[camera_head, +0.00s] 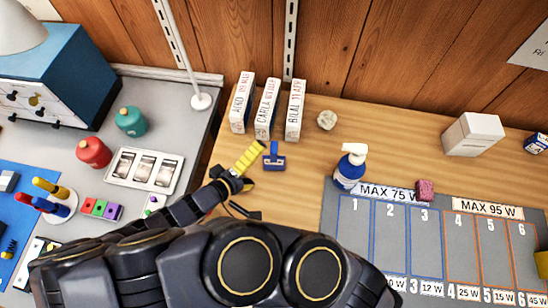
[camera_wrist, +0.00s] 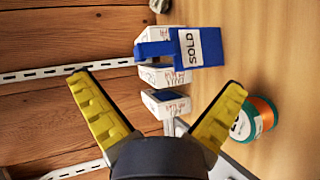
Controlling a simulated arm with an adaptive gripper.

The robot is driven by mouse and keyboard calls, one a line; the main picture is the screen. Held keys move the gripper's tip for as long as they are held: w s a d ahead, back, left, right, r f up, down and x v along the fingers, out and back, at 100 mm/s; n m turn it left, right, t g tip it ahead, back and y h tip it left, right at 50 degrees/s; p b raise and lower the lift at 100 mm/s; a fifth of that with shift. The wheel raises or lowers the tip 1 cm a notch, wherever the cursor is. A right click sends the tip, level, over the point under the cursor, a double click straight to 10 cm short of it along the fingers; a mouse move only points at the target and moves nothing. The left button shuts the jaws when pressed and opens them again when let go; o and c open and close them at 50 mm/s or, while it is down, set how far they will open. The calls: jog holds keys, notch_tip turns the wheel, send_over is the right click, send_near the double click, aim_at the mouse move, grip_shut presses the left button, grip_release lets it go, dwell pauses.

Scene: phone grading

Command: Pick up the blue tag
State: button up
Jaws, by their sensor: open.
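The blue tag (camera_head: 274,156) is on the wooden table, in front of the white boxes. In the wrist view the blue tag (camera_wrist: 178,47) carries a white label reading SOLD and appears ahead of my gripper, slightly right of centre. My gripper (camera_wrist: 160,84) is open, with its two yellow-padded fingers spread wide and nothing between them. In the head view my gripper (camera_head: 246,168) is just left of the tag; one yellow finger shows clearly, and the other is largely hidden.
Upright white boxes (camera_head: 267,108) with names stand close behind the tag. A pump bottle (camera_head: 350,167) and a grey numbered mat (camera_head: 338,215) are to the right. A beige lump (camera_head: 327,120) lies near the wall. A teal-and-orange spool (camera_wrist: 252,120) shows beside my right finger.

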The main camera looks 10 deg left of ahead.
aim_at(272, 155)
jog(key=x, duration=0.5)
jog(key=shift+s+f, duration=0.1)
jog(key=shift+f, duration=0.05)
jog(key=c, duration=1)
